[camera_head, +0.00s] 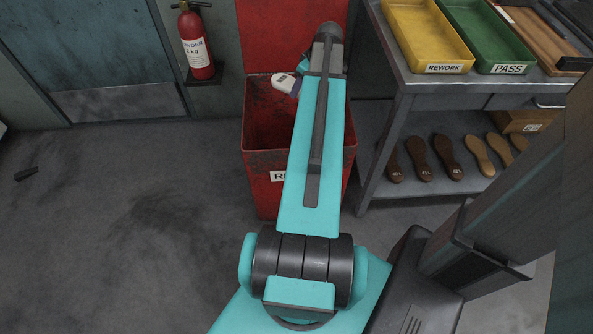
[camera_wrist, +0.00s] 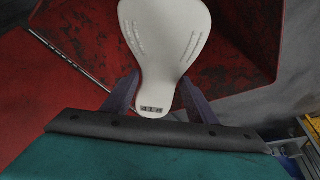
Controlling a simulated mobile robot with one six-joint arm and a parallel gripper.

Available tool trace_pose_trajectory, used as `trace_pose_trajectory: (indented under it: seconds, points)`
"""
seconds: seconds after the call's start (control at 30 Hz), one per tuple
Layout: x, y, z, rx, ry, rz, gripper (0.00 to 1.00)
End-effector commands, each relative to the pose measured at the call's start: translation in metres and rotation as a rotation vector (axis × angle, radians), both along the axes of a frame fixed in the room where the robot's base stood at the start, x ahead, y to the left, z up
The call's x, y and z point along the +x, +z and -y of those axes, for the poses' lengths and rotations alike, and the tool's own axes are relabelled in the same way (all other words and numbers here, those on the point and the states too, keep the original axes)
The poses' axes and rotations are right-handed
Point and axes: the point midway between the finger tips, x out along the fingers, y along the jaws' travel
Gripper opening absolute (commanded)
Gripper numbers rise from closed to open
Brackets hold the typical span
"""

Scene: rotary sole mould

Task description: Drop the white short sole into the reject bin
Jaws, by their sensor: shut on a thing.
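The white sole (camera_wrist: 165,45) is held at its narrow, labelled end between the two fingers of my gripper (camera_wrist: 158,95) in the wrist view. Its wide end points away from the gripper. In the head view the white sole (camera_head: 284,82) shows at the left of my arm's far end, over the bin opening. My gripper is mostly hidden there behind my arm. The red reject bin (camera_head: 262,170) stands below with its lid raised, its label partly covered by my arm. In the wrist view the bin's inner wall (camera_wrist: 240,50) lies behind the sole.
A metal bench (camera_head: 385,110) stands right of the bin, with a yellow REWORK tray (camera_head: 445,68) and a green PASS tray (camera_head: 508,69) on top. Several brown soles (camera_head: 418,158) lie on its lower shelf. A fire extinguisher (camera_head: 195,45) hangs left of the bin. The left floor is mostly clear.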

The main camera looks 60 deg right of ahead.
Motion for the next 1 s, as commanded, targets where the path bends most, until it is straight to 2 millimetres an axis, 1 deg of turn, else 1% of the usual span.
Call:
trace_pose_trajectory:
  seconds: [0.17,0.27,0.7,0.83,1.0]
  points:
    - [0.000,-0.004,0.000,0.000,0.000,0.000,0.22]
    - [0.000,-0.009,0.000,0.000,-0.001,0.000,0.22]
    - [0.000,-0.047,0.000,0.000,-0.001,0.000,0.22]
    - [0.000,-0.055,0.000,0.000,-0.001,0.000,0.22]
    - [0.000,-0.060,0.000,0.000,-0.001,0.000,0.22]
